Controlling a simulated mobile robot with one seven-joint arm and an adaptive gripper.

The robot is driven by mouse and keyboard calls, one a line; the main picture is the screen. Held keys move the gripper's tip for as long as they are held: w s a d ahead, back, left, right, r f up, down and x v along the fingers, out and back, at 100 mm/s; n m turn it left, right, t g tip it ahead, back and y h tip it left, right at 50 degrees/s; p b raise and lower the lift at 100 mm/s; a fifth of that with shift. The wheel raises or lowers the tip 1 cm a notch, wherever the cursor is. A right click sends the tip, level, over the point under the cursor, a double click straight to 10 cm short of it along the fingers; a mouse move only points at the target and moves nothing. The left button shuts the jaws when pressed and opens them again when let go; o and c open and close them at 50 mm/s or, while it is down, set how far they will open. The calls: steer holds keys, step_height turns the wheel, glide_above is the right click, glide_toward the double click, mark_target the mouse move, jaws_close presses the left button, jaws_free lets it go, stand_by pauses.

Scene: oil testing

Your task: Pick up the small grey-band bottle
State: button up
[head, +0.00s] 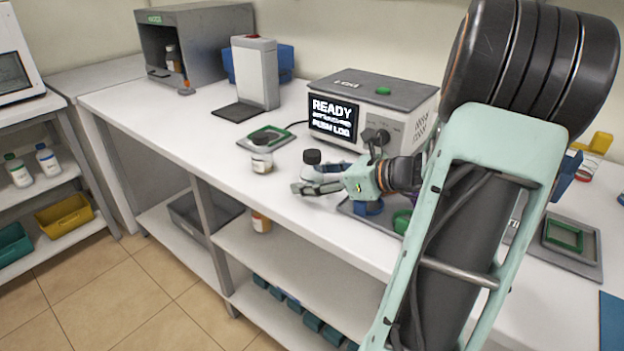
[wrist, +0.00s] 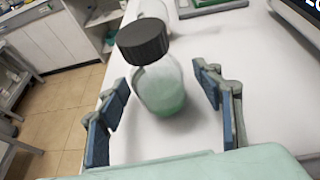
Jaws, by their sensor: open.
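A small clear bottle with a black cap (head: 312,157) stands upright on the white bench, partly hidden by my gripper (head: 318,186). In the wrist view this bottle (wrist: 163,88) has a ribbed black cap and greenish lower contents; I cannot make out a grey band on it. It stands between my two open fingers, a little ahead of them, with a visible gap on each side.
The green-edged grey tray (head: 250,143) lies behind the bottles. A tester with a READY screen (head: 333,119) stands behind my gripper. A grey holder with blue and purple parts lies under my wrist. The bench's front edge (head: 300,237) is close.

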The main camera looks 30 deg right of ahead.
steer(key=shift+w, duration=0.1)
steer(key=shift+c, duration=0.2)
steer(key=c, duration=1.2)
steer(key=shift+c, duration=0.2)
